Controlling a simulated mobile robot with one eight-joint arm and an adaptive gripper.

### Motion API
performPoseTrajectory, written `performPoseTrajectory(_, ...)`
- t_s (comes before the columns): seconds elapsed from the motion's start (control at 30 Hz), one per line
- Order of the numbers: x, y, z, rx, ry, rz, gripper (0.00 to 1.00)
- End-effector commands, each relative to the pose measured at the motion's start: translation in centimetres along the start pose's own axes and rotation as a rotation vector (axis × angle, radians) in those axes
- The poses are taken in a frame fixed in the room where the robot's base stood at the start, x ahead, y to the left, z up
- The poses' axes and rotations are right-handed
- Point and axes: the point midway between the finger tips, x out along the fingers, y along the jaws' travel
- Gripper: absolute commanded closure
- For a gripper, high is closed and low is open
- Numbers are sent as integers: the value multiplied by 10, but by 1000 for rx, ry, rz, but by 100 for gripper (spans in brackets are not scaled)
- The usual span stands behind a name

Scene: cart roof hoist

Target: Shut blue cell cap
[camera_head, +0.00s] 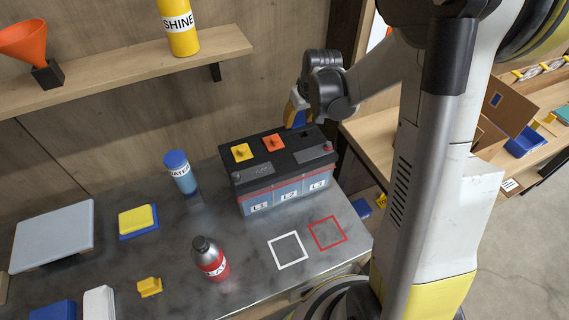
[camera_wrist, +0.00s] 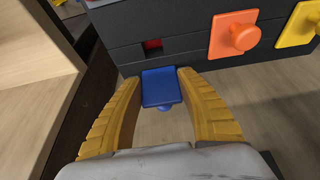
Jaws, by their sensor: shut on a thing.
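The black and grey battery (camera_head: 279,194) stands on the bench with a yellow cap (camera_head: 241,152) and an orange cap (camera_head: 273,142) flat on its top. A dark uncovered cell opening (camera_head: 306,133) shows to the right of the orange cap. My gripper (camera_head: 297,112) is above the back right of the battery, shut on the blue cap (camera_wrist: 161,86). In the wrist view the cap sits between the yellow fingers, its knob toward my palm. A dark slot with red in it (camera_wrist: 152,45) shows just beyond the cap. The gap between cap and battery is hard to judge.
A blue-capped bottle (camera_head: 181,173) stands left of the battery and a red-labelled bottle (camera_head: 211,260) in front. A wooden shelf (camera_head: 120,66) with a yellow can (camera_head: 178,27) is on the wall. White and red square outlines mark the bench.

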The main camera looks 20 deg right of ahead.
Motion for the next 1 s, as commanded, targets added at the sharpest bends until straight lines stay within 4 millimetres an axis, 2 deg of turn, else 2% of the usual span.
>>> performPoseTrajectory(1.0,-15,0,14,0,-1,0,67)
